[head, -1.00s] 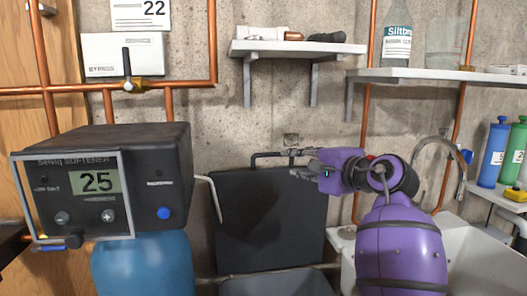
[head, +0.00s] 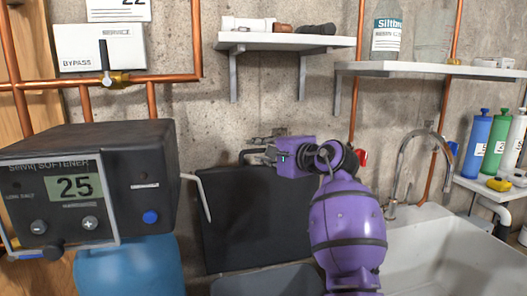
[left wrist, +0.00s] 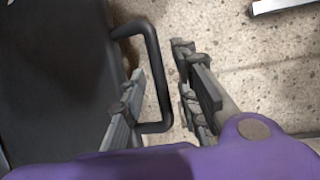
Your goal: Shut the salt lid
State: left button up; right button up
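The salt lid (head: 245,225) is a dark grey panel standing upright, swung open against the concrete wall. Its black bar handle (left wrist: 157,80) sticks out at the lid's top edge. My left gripper (head: 262,148) is at that edge. In the left wrist view, its fingers (left wrist: 160,65) are apart with the handle bar between them; the left finger is inside the handle loop and the right finger outside. I cannot tell whether either finger touches the bar. The salt bin (head: 265,282) shows only partly, below the lid. My right gripper is not in view.
The softener unit (head: 85,190) with its display stands left of the lid on a blue tank (head: 130,272). A pale bent pipe (head: 200,195) runs between them. Shelves (head: 285,42) hang above. A white sink (head: 430,255) with a tap (head: 408,160) is at the right.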

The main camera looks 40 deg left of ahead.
pick_arm(q)
jog(key=shift+c, duration=0.5)
grip_shut()
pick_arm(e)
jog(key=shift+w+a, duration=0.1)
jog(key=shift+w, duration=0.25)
pick_arm(q)
jog(key=shift+f, duration=0.15)
